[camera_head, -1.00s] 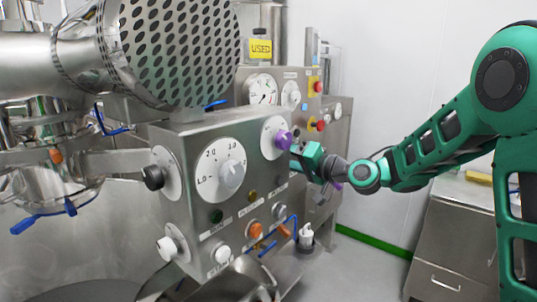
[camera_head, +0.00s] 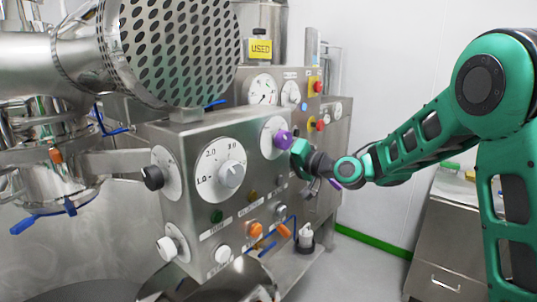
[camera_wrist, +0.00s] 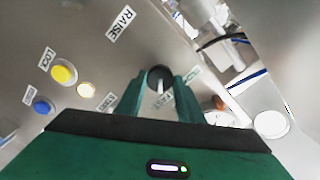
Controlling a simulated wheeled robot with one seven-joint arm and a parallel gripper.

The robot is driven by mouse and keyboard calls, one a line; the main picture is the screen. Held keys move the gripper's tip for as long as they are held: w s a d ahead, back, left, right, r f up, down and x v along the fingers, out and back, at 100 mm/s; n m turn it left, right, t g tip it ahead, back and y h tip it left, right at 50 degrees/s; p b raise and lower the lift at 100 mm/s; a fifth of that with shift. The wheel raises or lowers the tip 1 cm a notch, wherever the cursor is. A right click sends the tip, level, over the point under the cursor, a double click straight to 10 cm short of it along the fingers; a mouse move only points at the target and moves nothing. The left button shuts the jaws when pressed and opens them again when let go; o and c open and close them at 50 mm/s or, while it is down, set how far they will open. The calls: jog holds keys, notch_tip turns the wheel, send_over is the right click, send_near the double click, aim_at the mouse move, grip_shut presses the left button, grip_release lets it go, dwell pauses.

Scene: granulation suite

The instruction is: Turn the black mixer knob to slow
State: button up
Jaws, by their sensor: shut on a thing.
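In the wrist view a round black knob (camera_wrist: 160,73) with a white pointer line sits on a steel panel, between the two green fingers of my gripper (camera_wrist: 160,88). The fingers are shut on it. The pointer runs roughly up and down in that picture. In the head view my gripper (camera_head: 299,153) is at the right side of the steel control box, just right of a purple knob (camera_head: 283,140). The knob that I hold is hidden there. Another black knob (camera_head: 153,177) is on the box's left face.
The control box (camera_head: 186,130) carries a large white dial (camera_head: 220,168) and several buttons. In the wrist view a yellow button (camera_wrist: 64,74) and a blue button (camera_wrist: 41,105) are to the left. A steel cabinet (camera_head: 450,245) stands at the right. Floor shows between.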

jog(key=shift+w+d, duration=0.1)
jog(key=shift+n, duration=9)
jog(key=o, duration=1.1)
jog(key=shift+f, duration=0.1)
jog(key=shift+c, duration=0.2)
